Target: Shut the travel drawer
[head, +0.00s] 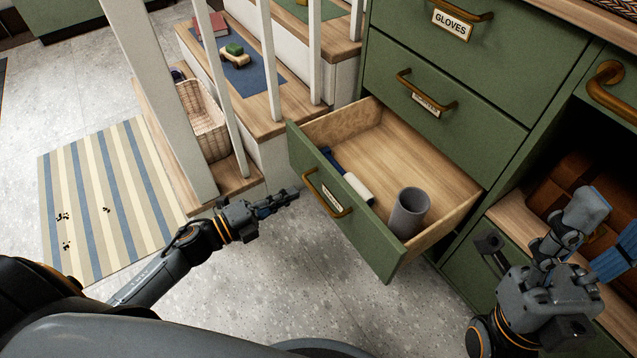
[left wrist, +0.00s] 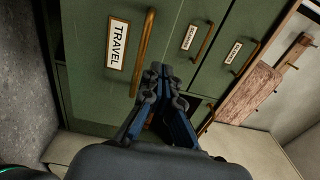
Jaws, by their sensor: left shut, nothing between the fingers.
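The travel drawer (head: 365,225) stands pulled out of the green cabinet, with its light wood interior showing. Its brass handle (head: 322,197) and label are on the green front; the label reads TRAVEL in the left wrist view (left wrist: 117,45). Inside are a grey cup (head: 409,212), a white item (head: 358,187) and a dark blue item (head: 331,159). My left gripper (head: 292,193) is shut and empty, in front of the drawer front near its left end; contact cannot be told. Its fingertips (left wrist: 160,72) show beside the handle in the left wrist view.
Closed drawers, one labelled GLOVES (head: 452,24), are above the travel drawer. An open cubby with a brown item (head: 560,182) lies to the right. White balusters and wooden steps (head: 262,120) with a basket (head: 203,120) stand left. A striped rug (head: 108,195) lies on the floor.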

